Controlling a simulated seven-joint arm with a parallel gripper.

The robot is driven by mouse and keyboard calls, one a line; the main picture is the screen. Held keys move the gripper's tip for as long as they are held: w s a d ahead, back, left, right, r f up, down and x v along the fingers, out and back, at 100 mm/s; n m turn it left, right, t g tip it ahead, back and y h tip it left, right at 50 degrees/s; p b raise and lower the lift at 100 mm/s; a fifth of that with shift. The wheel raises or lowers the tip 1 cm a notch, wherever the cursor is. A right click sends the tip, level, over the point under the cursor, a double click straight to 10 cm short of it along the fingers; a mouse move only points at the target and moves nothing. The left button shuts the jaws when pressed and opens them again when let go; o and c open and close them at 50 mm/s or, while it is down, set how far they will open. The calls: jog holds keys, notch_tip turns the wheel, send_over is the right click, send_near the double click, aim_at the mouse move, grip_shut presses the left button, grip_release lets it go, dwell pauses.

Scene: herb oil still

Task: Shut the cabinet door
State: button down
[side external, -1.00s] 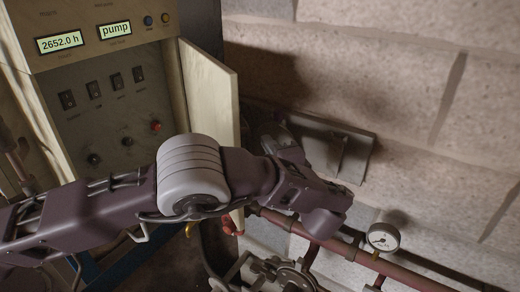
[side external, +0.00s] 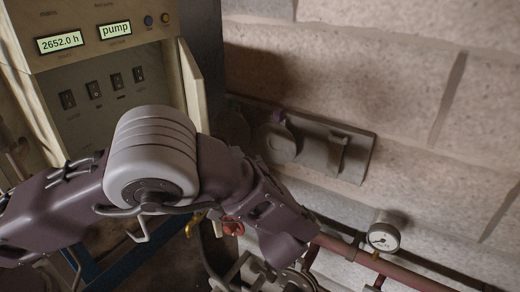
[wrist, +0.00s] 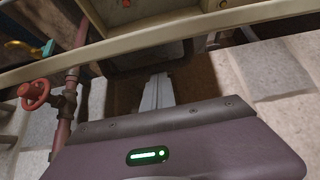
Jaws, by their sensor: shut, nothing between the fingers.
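The cream cabinet door (side external: 192,90) stands partly open at the right side of the cabinet (side external: 100,75), seen nearly edge-on in the side view. In the wrist view a long pale edge, apparently the door's (wrist: 200,28), crosses the upper part. My gripper (wrist: 158,78) is shut and empty, its grey fingers pointing up the picture just below that edge. I cannot tell whether they touch the door. In the side view my arm covers the door's lower part, and the fingers are hidden.
A red valve wheel (wrist: 34,95) sits on a pipe left of my gripper; the wheel also shows in the side view (side external: 232,226). A pressure gauge (side external: 384,236) stands on the red pipe (side external: 345,250). A block wall (side external: 400,90) with a grey plate (side external: 330,150) lies behind.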

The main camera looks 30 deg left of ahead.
jog(key=s+a, duration=1.4)
jog(key=shift+s+a, duration=0.15)
jog(key=shift+s, duration=0.2)
